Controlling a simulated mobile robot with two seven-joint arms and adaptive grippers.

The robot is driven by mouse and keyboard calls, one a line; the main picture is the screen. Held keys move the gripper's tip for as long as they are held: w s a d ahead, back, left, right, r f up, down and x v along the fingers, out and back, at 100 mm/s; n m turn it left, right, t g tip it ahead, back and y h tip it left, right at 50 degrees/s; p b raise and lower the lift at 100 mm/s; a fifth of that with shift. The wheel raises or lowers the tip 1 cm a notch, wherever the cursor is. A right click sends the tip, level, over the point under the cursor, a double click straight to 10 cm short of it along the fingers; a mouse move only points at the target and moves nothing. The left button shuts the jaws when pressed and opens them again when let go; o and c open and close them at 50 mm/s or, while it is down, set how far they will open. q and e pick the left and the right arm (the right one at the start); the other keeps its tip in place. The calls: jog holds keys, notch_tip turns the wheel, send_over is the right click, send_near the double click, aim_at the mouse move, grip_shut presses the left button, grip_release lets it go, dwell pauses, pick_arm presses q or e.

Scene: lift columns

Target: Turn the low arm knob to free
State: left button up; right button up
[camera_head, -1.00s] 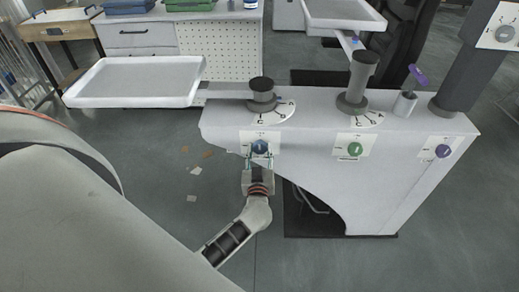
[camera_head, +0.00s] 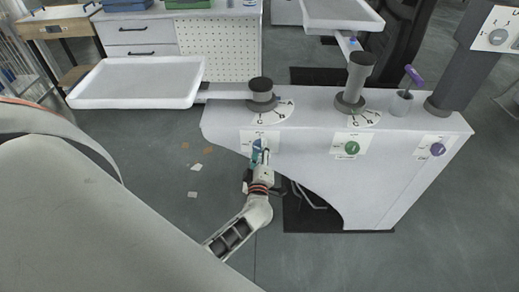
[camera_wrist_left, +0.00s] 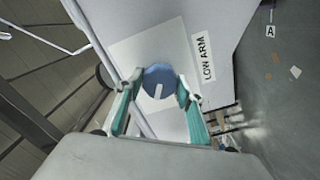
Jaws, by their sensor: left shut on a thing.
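The low arm knob (camera_wrist_left: 157,74) is round and blue with a white pointer mark, on a white plate beside a "LOW ARM" label (camera_wrist_left: 203,57) in the left wrist view. My left gripper (camera_wrist_left: 158,92) has its two teal-padded fingers at opposite sides of the knob, shut on it. In the head view my left gripper (camera_head: 260,155) reaches the front of the light grey console (camera_head: 390,185) from below and hides most of the knob. The plate's free marking cannot be read. My right gripper is not in view.
A green knob (camera_head: 351,147) and a purple knob (camera_head: 438,149) sit to the right on the console. Grey posts with dials stand on its top, the left one (camera_head: 261,95) bearing a tray (camera_head: 135,82). The floor in front is mostly clear.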

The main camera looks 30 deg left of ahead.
pick_arm(q)
jog(key=n, duration=0.6)
jog(key=shift+f+b, duration=0.1)
jog(key=shift+b, duration=0.25)
jog(key=shift+n, duration=0.4)
jog(key=o, duration=1.1)
jog(key=shift+s, duration=0.1)
jog(key=v, duration=1.2)
